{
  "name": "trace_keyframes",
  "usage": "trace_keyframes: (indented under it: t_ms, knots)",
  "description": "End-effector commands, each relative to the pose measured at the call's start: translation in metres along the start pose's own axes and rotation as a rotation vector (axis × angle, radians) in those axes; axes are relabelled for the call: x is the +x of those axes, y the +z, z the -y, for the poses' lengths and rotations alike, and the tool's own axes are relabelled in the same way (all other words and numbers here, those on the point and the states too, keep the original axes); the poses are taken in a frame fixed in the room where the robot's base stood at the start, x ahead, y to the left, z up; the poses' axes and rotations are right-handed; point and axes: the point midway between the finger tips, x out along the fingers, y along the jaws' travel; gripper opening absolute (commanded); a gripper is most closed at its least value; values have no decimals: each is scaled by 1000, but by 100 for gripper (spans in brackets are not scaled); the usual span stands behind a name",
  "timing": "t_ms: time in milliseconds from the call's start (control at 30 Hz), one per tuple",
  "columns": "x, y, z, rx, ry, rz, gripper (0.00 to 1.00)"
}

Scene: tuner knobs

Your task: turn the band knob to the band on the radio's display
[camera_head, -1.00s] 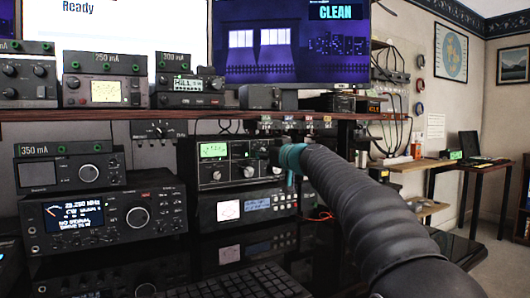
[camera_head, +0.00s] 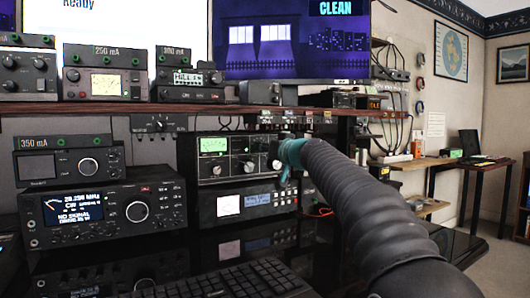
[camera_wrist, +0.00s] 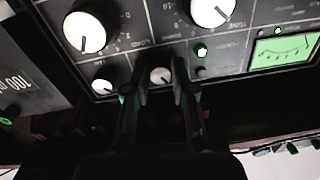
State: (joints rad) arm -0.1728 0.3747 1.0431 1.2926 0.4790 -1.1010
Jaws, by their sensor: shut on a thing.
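The radio (camera_head: 100,212) stands on the desk at left; its lit display (camera_head: 73,208) reads about 28.250 MHz, CW, no signal. The tuner (camera_head: 232,158) with a green meter is right of it, under the shelf. In the wrist view its panel appears upside down, with two large white-capped knobs (camera_wrist: 84,32) (camera_wrist: 212,10) and small ones. My gripper (camera_wrist: 160,74) is shut on a small white-capped knob (camera_wrist: 160,76) between its fingertips. That knob's label is not readable. In the head view my gripper (camera_head: 283,150) is at the tuner's right front, mostly hidden by my wrist.
A wooden shelf (camera_head: 60,111) with several meters runs above the tuner. Another unit (camera_head: 250,205) with a lit display sits below it. A keyboard (camera_head: 230,280) lies on the desk in front.

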Motion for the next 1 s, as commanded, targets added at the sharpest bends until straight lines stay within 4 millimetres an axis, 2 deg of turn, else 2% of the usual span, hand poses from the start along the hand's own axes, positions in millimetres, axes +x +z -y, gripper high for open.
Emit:
trace_keyframes:
  t_ms: [1000]
  knots:
    - [0, -1, 2, 964, 4, -38, 0]
